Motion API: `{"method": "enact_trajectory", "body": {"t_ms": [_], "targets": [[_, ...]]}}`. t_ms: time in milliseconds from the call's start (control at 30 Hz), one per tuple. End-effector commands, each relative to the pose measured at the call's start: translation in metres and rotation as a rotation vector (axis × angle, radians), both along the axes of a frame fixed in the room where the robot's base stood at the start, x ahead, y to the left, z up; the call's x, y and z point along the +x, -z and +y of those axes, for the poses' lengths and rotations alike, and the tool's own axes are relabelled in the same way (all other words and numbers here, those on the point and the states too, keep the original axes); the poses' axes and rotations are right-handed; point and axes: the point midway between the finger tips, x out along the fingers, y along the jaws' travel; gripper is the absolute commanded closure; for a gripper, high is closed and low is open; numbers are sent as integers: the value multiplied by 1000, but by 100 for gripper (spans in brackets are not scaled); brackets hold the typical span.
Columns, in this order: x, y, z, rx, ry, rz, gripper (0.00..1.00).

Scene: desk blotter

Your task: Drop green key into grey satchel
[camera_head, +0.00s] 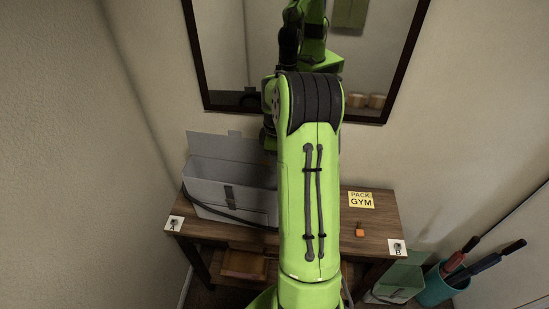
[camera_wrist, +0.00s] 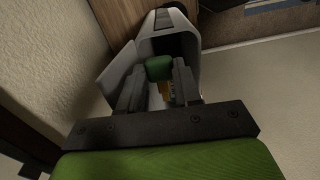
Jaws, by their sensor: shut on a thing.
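The grey satchel (camera_head: 232,208) stands on the left part of the wooden table with its flap raised at the back. In the wrist view the satchel (camera_wrist: 178,20) is open, with a dark inside. My gripper (camera_wrist: 158,76) is shut on the green key (camera_wrist: 159,68), with its green head between the fingertips. A small yellowish part shows just below the green head. The fingers and key are over the satchel's opening in the wrist view; their height above it is unclear. My arm hides the gripper and key in the head view.
An orange object (camera_head: 359,230) and a yellow PACK GYM note (camera_head: 361,200) are on the right of the wooden table (camera_head: 385,215). Cards A (camera_head: 174,224) and B (camera_head: 397,248) mark its front corners. A teal bin (camera_head: 436,288) with umbrellas stands at right. A mirror hangs behind.

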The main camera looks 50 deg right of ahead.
Motion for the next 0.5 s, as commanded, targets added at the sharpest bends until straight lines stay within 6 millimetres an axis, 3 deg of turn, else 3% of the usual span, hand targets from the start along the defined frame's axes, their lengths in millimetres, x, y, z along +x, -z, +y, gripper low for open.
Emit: {"method": "enact_trajectory", "body": {"t_ms": [500], "targets": [[0, 49, 0, 0, 1, 0, 96]]}}
